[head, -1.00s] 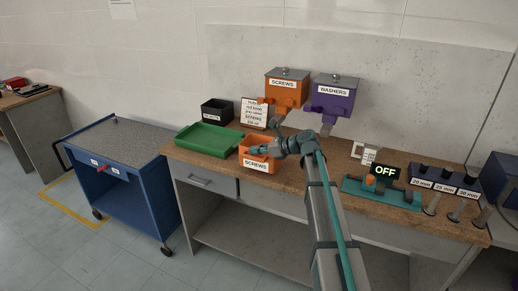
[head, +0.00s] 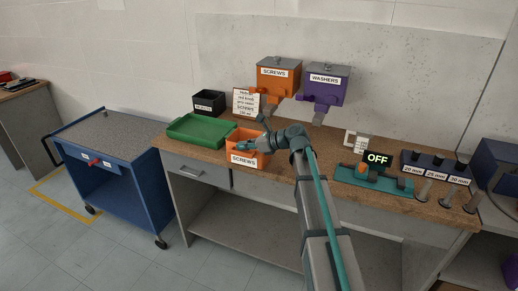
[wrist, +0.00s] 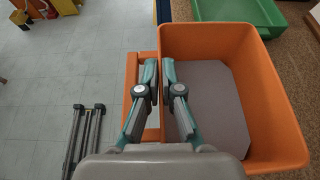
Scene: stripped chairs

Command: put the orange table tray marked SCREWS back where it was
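The orange tray marked SCREWS (head: 259,161) is at the front edge of the bench, right of the green tray, its label facing the front. In the wrist view the orange tray (wrist: 275,115) shows a plain grey bottom with nothing seen on it. Its handle side lies over the floor, past the bench edge. My gripper (wrist: 159,62) has one finger on each side of the wall at that handle side, with only a narrow gap between them; it looks shut on the tray. In the head view my gripper (head: 245,146) is at the tray, partly hiding its inside. I cannot tell whether the tray touches the bench.
The green tray (head: 190,132) is close on the left, with a black box (head: 208,103) and a sign (head: 246,100) behind. An orange SCREWS dispenser (head: 277,83) and purple WASHERS dispenser (head: 326,88) hang above. The blue cart (head: 112,190) stands left. Bench right of my arm has a teal fixture (head: 360,178).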

